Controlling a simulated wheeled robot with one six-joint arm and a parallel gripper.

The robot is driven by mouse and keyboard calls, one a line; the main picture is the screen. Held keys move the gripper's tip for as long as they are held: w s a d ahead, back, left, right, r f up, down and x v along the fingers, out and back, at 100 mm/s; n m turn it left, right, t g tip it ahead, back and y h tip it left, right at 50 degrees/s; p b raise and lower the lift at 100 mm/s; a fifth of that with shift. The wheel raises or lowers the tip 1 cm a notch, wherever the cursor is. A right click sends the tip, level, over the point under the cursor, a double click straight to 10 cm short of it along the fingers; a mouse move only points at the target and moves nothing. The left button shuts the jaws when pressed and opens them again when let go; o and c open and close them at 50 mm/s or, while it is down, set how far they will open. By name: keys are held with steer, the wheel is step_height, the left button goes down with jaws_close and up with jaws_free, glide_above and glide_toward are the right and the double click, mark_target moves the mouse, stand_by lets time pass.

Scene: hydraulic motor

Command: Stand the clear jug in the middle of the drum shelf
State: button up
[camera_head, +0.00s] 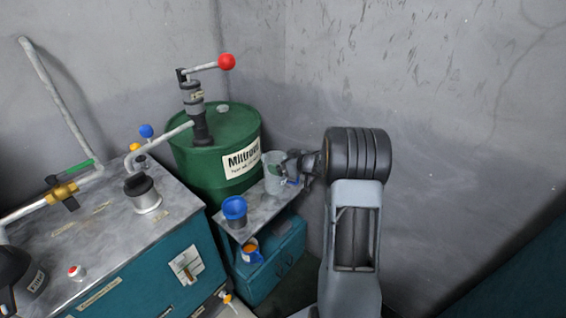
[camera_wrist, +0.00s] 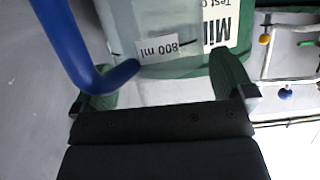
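The clear jug (camera_head: 272,174) is at the back right of the drum shelf (camera_head: 262,207), in front of the green drum. I cannot tell whether its base touches the shelf. In the wrist view the see-through jug (camera_wrist: 125,25) has an "800 ml" label and a blue handle (camera_wrist: 72,45) at left. My gripper (camera_head: 291,166) comes to it from the right.
A blue cup (camera_head: 234,209) stands at the shelf's front left. The drum (camera_head: 205,165) carries a pump with a red-knobbed lever (camera_head: 227,62). A teal toolbox (camera_head: 275,262) and an orange-and-blue container (camera_head: 250,250) are below the shelf. A metal-topped bench (camera_head: 100,225) is at left.

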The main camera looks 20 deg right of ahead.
steer(key=p+v, duration=0.1)
steer(key=v, duration=1)
step_height(320, 180, up, 6)
steer(key=w+a+m+h, duration=0.1)
steer(key=m+h, duration=0.1)
steer(key=h, duration=0.4)
steer(key=s+a+f+m+g, duration=0.1)
steer(key=s+a+m+g, duration=0.2)
steer(key=s+a+g, duration=0.6)
steer(key=s+a, duration=0.9)
steer(key=s, duration=0.3)
steer(key=shift+a+f, duration=0.15)
steer(key=shift+f, duration=0.25)
